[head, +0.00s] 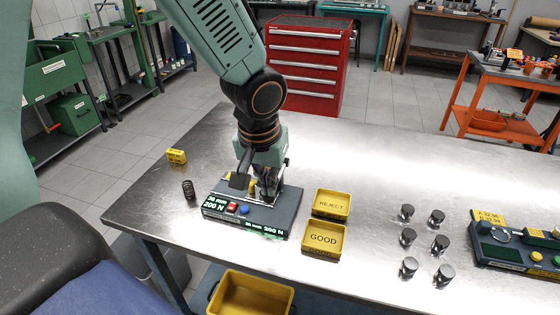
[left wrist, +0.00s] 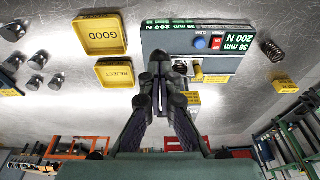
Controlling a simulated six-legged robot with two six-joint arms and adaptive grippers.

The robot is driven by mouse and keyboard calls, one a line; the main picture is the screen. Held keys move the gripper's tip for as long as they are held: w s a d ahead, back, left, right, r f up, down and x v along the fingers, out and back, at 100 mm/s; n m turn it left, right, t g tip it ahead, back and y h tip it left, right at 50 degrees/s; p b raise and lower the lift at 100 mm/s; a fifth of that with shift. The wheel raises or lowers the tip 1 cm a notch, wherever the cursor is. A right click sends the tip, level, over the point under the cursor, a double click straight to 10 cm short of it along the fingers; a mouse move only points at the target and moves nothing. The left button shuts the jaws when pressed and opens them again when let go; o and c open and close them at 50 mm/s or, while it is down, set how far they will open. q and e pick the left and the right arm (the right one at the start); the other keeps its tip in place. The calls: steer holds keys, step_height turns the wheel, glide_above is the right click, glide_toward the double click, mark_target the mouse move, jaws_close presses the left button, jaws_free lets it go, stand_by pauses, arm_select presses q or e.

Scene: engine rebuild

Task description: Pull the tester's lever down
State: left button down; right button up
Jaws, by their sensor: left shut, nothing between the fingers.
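The tester (head: 250,217) is a dark grey box on the metal bench, with a red and a blue button and green displays reading 38 mm and 200 N. It also shows in the left wrist view (left wrist: 160,40). My left gripper (head: 268,192) points down over the tester's rear part, shut and empty. In the left wrist view its dark fingertips (left wrist: 165,62) come together at the tester's edge. A dark bar with a blocky end (head: 240,181) stands beside the gripper; I cannot tell surely whether it is the lever. My arm hides part of the tester. My right gripper is not in view.
A yellow REJECT tray (head: 331,205) and a yellow GOOD tray (head: 322,240) lie right of the tester. A dark spring (head: 188,190) and a small yellow block (head: 176,156) are to its left. Several metal cylinders (head: 437,217) stand farther right. The bench behind the trays is clear.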

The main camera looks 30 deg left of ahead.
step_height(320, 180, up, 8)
steer(key=p, duration=0.7)
stand_by(0.3)
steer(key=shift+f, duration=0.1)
stand_by(0.4)
